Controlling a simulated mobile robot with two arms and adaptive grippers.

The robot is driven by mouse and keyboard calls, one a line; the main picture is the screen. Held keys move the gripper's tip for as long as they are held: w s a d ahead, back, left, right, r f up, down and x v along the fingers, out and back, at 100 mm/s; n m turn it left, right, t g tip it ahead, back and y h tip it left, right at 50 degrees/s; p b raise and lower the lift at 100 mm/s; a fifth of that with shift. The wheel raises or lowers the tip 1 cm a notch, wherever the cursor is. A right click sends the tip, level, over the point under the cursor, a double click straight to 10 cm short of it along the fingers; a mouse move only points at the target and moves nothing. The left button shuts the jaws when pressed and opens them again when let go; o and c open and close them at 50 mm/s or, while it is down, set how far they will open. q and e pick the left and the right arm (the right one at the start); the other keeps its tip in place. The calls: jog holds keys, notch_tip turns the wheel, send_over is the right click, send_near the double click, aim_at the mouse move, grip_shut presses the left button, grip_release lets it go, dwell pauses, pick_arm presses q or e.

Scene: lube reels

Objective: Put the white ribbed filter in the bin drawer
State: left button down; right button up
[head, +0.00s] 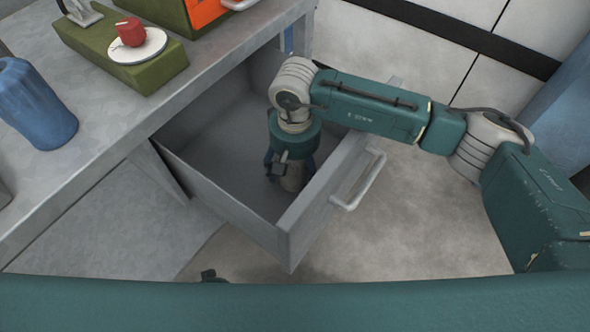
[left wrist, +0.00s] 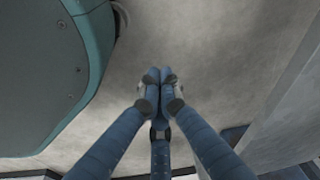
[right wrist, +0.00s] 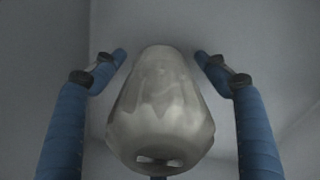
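The white ribbed filter (right wrist: 160,110) is inside the open bin drawer (head: 222,200); part of it shows below my right wrist in the head view (head: 292,181). My right gripper (right wrist: 162,57) reaches down into the drawer. Its blue fingers stand on both sides of the filter with visible gaps, so it is open around it. Whether the filter's underside rests fully on the drawer floor is hidden. My left gripper (left wrist: 160,80) has its fingertips together and empty, above the bare floor. In the head view it is mostly hidden.
The drawer is pulled out from under a grey workbench (head: 80,150), its handle (head: 360,182) facing right. On the bench are a blue cylinder (head: 35,105) and a green block (head: 140,72) with a white disc and red knob (head: 131,32). The floor right of the drawer is clear.

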pick_arm(q)
jog(key=shift+s+f, duration=0.1)
jog(key=shift+s, duration=0.1)
pick_arm(e)
jog(key=shift+w+r, duration=0.1)
jog(key=shift+r, duration=0.75)
notch_tip(320, 180, up, 10)
jog(key=shift+f+p, duration=0.2)
jog(key=shift+p, duration=0.1)
jog(key=shift+r, duration=0.5)
pick_arm(q)
jog(key=shift+s+a+f, duration=0.15)
jog(key=shift+s+f, duration=0.7)
jog(key=shift+f, duration=0.05)
jog(key=shift+w, duration=0.1)
